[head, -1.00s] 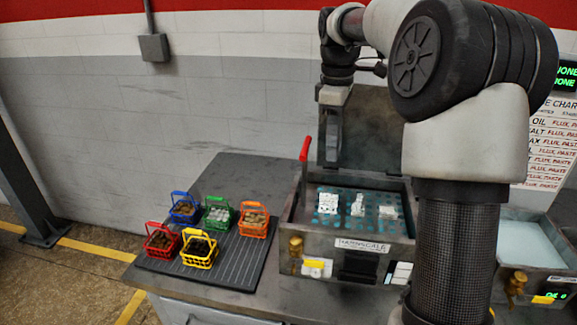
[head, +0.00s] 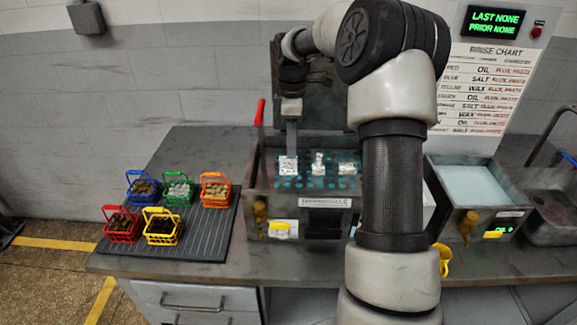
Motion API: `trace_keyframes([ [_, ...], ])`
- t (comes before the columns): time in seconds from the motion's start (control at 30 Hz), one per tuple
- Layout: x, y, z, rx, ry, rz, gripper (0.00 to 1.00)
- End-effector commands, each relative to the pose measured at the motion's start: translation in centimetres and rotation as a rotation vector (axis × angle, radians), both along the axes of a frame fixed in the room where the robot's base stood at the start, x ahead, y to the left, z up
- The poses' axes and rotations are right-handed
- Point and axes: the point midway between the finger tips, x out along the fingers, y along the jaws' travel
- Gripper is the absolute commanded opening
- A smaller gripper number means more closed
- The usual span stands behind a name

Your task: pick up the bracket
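Three small white pieces lie in a row on the blue-dotted bed of an open metal tank (head: 262,182): a left one (head: 288,167), a taller middle one (head: 318,168) and a flat right one (head: 347,169). Which of them is the bracket I cannot tell for sure at this size. My gripper (head: 292,152) points straight down, with its fingers directly over the left piece and at or near its top. The fingers show as one narrow grey strip, so their gap is hidden. Whether they touch the piece is unclear.
A red-handled lever (head: 260,113) stands at the tank's left, and a raised lid (head: 325,95) behind. Several coloured baskets (head: 162,227) fill a ribbed mat further left. A second tank (head: 470,185) and a sink (head: 550,205) are at the right.

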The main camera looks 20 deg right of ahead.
Motion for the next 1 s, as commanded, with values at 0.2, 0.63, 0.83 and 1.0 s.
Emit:
trace_keyframes([
  [0.2, 0.5, 0.1, -2.6, 0.003, 0.004, 0.0, 0.28],
  [0.63, 0.6, 0.0, -5.2, 0.0, -0.001, -0.001, 0.28],
  [0.83, 0.6, 0.0, -5.2, 0.0, 0.0, -0.001, 0.01],
  [1.0, 0.7, 0.0, -5.1, 0.0, -0.001, -0.001, 0.0],
])
